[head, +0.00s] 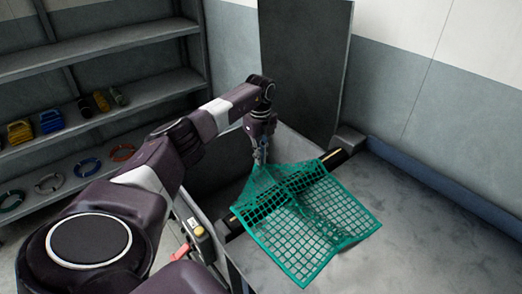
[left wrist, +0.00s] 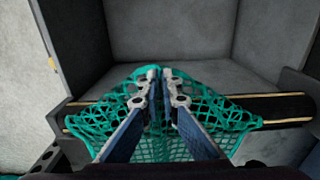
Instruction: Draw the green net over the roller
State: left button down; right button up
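The green net (head: 305,215) lies draped across the roller (head: 334,158), with its front part spread on the grey table and its far edge raised to my left gripper (head: 261,157). The roller shows as a dark bar with pale stripes, and the net hides its middle. In the left wrist view the two fingers of my left gripper (left wrist: 160,76) are close together on the bunched net (left wrist: 215,108), and the roller (left wrist: 275,107) sticks out at the right. My right gripper is not in view.
The grey table (head: 440,235) is clear to the right of the net. An open grey bin (head: 290,147) lies behind the roller, with a tall dark panel (head: 303,65) beyond. Shelves (head: 110,45) with coloured rings stand left. A control box (head: 199,232) sits near the table's left side.

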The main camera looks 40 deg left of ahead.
pick_arm(q)
notch_tip(320, 180, down, 7)
jog(key=b, duration=0.3)
jog(key=shift+f+b, duration=0.15)
jog(key=shift+b, duration=0.25)
jog(key=c, duration=1.5)
grip_release()
jog(key=shift+o, duration=0.3)
jog(key=o, duration=0.6)
